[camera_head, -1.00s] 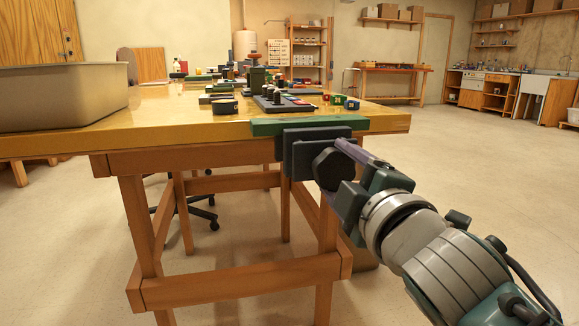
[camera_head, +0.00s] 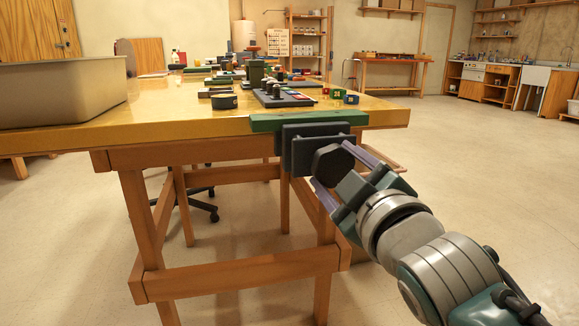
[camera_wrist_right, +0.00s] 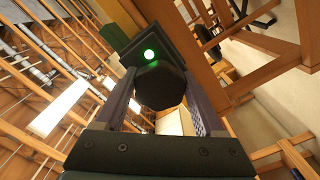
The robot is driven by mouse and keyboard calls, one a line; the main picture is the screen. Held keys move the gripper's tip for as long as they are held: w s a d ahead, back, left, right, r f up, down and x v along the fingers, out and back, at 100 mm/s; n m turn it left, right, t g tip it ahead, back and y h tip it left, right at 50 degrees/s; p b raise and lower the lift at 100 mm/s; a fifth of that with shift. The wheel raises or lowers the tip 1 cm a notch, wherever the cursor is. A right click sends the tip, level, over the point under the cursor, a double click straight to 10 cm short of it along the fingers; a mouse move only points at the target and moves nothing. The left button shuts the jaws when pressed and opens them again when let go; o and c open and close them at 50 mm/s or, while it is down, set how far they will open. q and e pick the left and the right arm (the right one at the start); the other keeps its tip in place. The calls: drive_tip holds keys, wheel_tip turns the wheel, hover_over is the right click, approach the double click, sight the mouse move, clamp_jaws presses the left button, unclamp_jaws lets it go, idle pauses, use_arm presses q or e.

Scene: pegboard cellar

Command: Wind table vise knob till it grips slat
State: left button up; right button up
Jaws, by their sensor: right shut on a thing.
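The table vise (camera_head: 300,146) is mounted on the table's front edge, with dark plates facing me. Its dark, many-sided knob (camera_head: 332,164) sticks out toward me. My right gripper (camera_head: 338,170) is shut on the knob, one finger on each side. In the right wrist view the knob (camera_wrist_right: 160,86) sits between the two fingers, and a green light glows on the vise just beyond it. A green bar (camera_head: 308,121) runs along the table edge at the top of the vise. I cannot tell whether it is the slat or part of the vise. My left gripper is out of view.
The yellow wooden table (camera_head: 180,125) holds a large beige bin (camera_head: 62,95) at the left. Several small blocks and tools lie farther back, with a dark plate (camera_head: 285,98) nearest the vise. Wooden legs and rails stand below. The floor to the right is clear.

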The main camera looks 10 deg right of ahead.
drive_tip(key=o, duration=1.3)
drive_tip(key=shift+o, duration=0.2)
drive_tip(key=shift+s, duration=0.3)
drive_tip(key=s+p, duration=0.3)
drive_tip(key=s, duration=0.6)
drive_tip(key=shift+s+d, duration=0.15)
drive_tip(key=shift+s, duration=0.05)
